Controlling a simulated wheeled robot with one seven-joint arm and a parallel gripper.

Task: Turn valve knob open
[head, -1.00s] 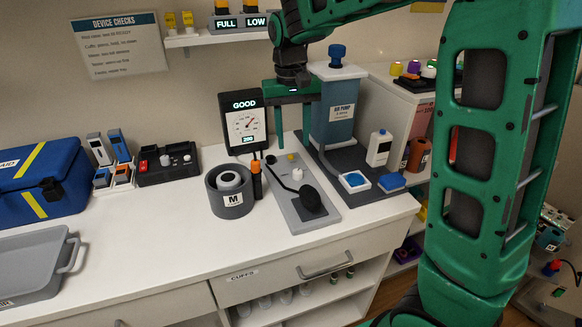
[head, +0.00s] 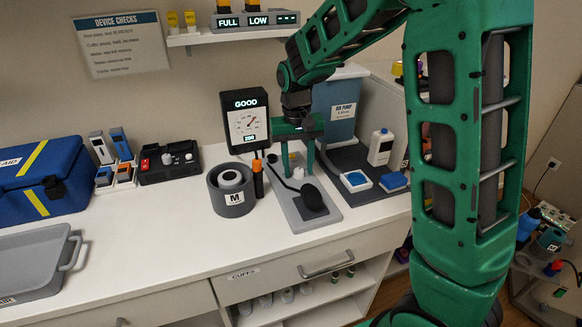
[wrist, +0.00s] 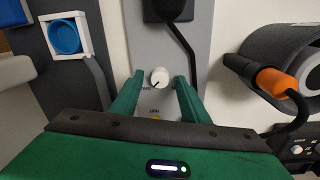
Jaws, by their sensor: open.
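The valve knob (head: 298,172) is a small white round knob on a grey plate (head: 304,224) on the white counter. In the wrist view the knob (wrist: 159,77) carries a dark pointer mark. My gripper (head: 297,168) is pointed down over the plate with its jaws open. In the wrist view the green fingertips (wrist: 158,83) lie to either side of the knob, with a gap on both sides. I cannot tell how high the tips are above the plate.
A gauge box (head: 245,127) reading GOOD stands behind. A dark grey cuff roll (head: 232,202) marked M and an orange-tipped connector (head: 257,166) are close to the left. The blue air pump (head: 335,112), white bottle (head: 381,147) and blue-topped pads (head: 356,180) are to the right.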

